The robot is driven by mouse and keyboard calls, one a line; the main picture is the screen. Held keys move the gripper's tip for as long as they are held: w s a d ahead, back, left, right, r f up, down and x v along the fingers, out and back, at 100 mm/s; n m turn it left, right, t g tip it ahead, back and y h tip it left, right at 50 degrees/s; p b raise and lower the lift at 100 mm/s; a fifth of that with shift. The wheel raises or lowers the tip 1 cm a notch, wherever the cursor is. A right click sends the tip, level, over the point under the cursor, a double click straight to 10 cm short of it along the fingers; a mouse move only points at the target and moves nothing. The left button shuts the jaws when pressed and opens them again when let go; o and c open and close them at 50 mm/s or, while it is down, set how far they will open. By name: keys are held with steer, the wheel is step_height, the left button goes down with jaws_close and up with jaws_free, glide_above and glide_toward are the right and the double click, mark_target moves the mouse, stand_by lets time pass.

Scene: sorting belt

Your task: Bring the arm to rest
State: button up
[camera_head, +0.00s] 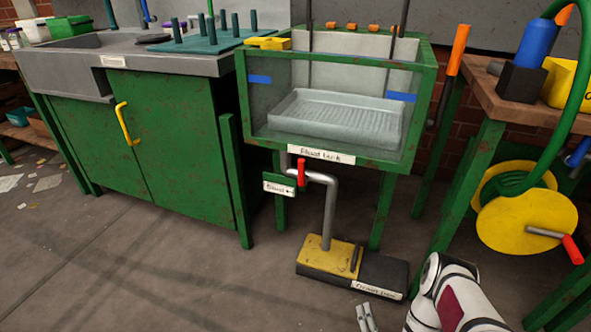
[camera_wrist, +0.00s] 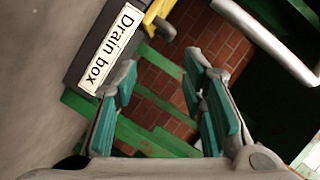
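My gripper (camera_wrist: 162,78) is open in the wrist view, with its two teal-padded fingers apart and nothing between them. Behind the fingers are green bars and a red brick surface. In the head view, the fingertips of my gripper (camera_head: 366,316) show at the bottom edge, below the drain box (camera_head: 383,270). My white arm with a dark red patch is low at the bottom right. In the wrist view the drain box label (camera_wrist: 110,48) is close, up and left of the fingers. The rest of the gripper is cut off in the head view.
A green-framed tank (camera_head: 420,100) holds a ribbed tray (camera_head: 340,118). Below it are a pipe (camera_head: 329,215) and a red valve handle (camera_head: 302,172). A yellow hose reel (camera_head: 527,222) and a workbench (camera_head: 535,113) stand at right. Grey floor (camera_head: 150,270) is open at left.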

steer(key=w+d+r+n+g+y, duration=0.1)
steer(key=w+d+r+n+g, duration=0.15)
steer(key=w+r, duration=0.5)
steer(key=w+d+r+n+g, duration=0.1)
steer(key=w+r+n, duration=0.2)
steer(key=w+r, duration=0.5)
step_height(320, 180, up, 17)
steer(key=w+n+g, duration=0.1)
steer(key=n+g, duration=0.1)
steer(key=g, duration=0.2)
steer(key=s+a+r+n+g+h, duration=0.1)
steer(key=s+r+g, duration=0.1)
steer(key=s+r, duration=0.75)
steer(key=s+a+r+n+g+h, duration=0.1)
steer(key=s+a+r+g, duration=0.1)
steer(key=s+r, duration=0.8)
steer(key=s+a+r+n+g, duration=0.1)
steer(key=s+r, duration=0.2)
steer(key=s, duration=0.6)
steer(key=s+a+r+g+y, duration=0.1)
steer(key=s+a+r, duration=0.1)
steer(key=s, duration=0.8)
steer(key=s+a+r+n+g, duration=0.1)
steer(key=s+r+g, duration=0.15)
steer(key=s, duration=0.65)
step_height(320, 180, up, 40)
steer(key=t+p, duration=0.4)
steer(key=p, duration=3.4)
steer(key=shift+t, duration=0.4)
steer(key=shift+s+a+f, duration=0.1)
